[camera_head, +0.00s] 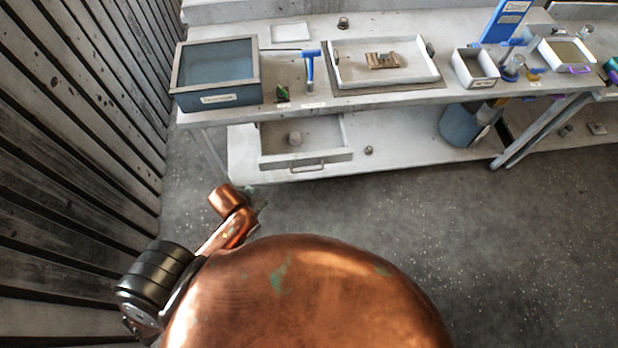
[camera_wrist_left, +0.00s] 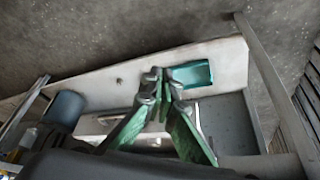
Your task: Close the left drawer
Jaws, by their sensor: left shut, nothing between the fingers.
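The pale grey drawer (camera_head: 337,153) stands pulled out low under the left part of the bench, with a bar handle (camera_head: 308,168) on its front. My right gripper is not in view.
The bench top (camera_head: 290,103) holds a blue-grey bin (camera_head: 215,98), a white tray (camera_head: 385,83) and a small white box (camera_head: 475,70). A blue bucket (camera_head: 458,125) stands under the bench. A slatted wall (camera_head: 80,120) runs along the left. The floor before the bench is clear.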

